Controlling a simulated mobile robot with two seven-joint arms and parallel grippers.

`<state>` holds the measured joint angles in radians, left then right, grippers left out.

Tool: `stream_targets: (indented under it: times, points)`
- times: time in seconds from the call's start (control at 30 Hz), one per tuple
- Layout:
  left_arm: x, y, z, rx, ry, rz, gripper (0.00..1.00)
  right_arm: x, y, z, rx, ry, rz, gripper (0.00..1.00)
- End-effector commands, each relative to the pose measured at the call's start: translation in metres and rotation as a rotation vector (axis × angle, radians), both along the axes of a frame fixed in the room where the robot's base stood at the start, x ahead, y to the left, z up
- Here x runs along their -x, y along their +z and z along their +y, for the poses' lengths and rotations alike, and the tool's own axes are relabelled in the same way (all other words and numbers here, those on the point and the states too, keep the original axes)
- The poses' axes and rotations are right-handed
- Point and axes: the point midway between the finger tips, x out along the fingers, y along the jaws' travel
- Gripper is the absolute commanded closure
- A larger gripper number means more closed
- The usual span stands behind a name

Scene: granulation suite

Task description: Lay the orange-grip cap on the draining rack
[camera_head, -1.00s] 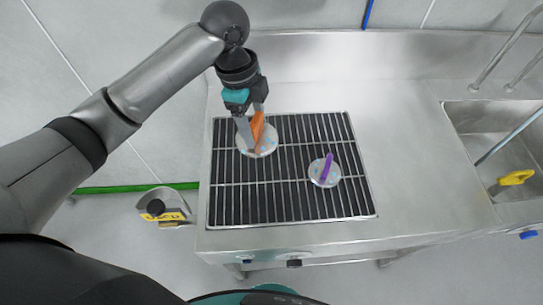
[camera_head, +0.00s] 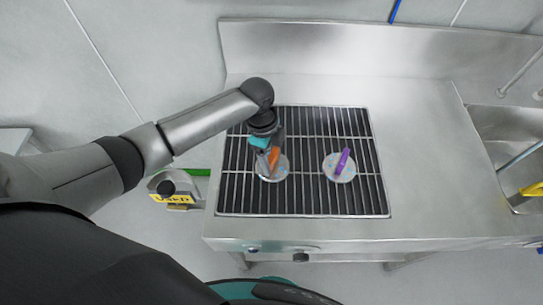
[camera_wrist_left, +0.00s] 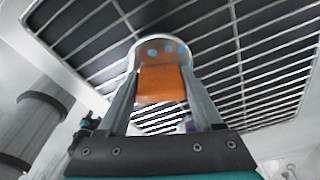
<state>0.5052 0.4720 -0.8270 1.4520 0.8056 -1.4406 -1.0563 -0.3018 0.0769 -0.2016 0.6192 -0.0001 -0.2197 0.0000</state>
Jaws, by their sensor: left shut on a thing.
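The orange-grip cap (camera_head: 282,170) is a pale disc with light blue spots and an upright orange grip. It is at the left part of the draining rack (camera_head: 236,205), a dark tray with metal bars. My left gripper (camera_head: 269,163) is shut on the orange grip, which also shows between the fingers in the left wrist view (camera_wrist_left: 162,84). I cannot tell whether the disc touches the bars. A similar cap with a purple grip (camera_head: 343,162) lies on the rack to the right. My right gripper is not in view.
The steel counter (camera_head: 420,150) is clear right of the rack, with a sink (camera_head: 510,125) beyond it holding a yellow-handled item (camera_head: 533,189). A raised steel back edge stands behind. A yellow-labelled container (camera_head: 172,190) is left of the counter.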

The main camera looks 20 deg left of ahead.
Motion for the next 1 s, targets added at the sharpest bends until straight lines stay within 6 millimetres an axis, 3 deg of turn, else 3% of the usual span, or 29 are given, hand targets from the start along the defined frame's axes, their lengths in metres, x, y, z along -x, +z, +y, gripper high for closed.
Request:
stream_targets:
  times: [0.33,0.37,0.6,0.87,1.0]
  points:
    - [-0.001,-0.002,-0.001,0.001,-0.001,-0.003,1.00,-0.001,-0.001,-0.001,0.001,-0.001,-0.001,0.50]
    - [0.000,-0.003,0.000,0.001,-0.001,-0.001,0.32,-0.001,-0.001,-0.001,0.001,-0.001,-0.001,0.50]
    - [0.000,-0.002,0.000,0.001,-0.001,-0.001,0.05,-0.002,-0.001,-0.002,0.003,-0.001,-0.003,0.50]
    - [0.000,-0.002,0.000,0.000,-0.001,-0.001,0.03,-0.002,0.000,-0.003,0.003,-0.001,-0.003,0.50]
    - [-0.001,0.008,0.001,0.000,-0.001,-0.003,0.03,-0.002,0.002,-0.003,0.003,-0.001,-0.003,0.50]
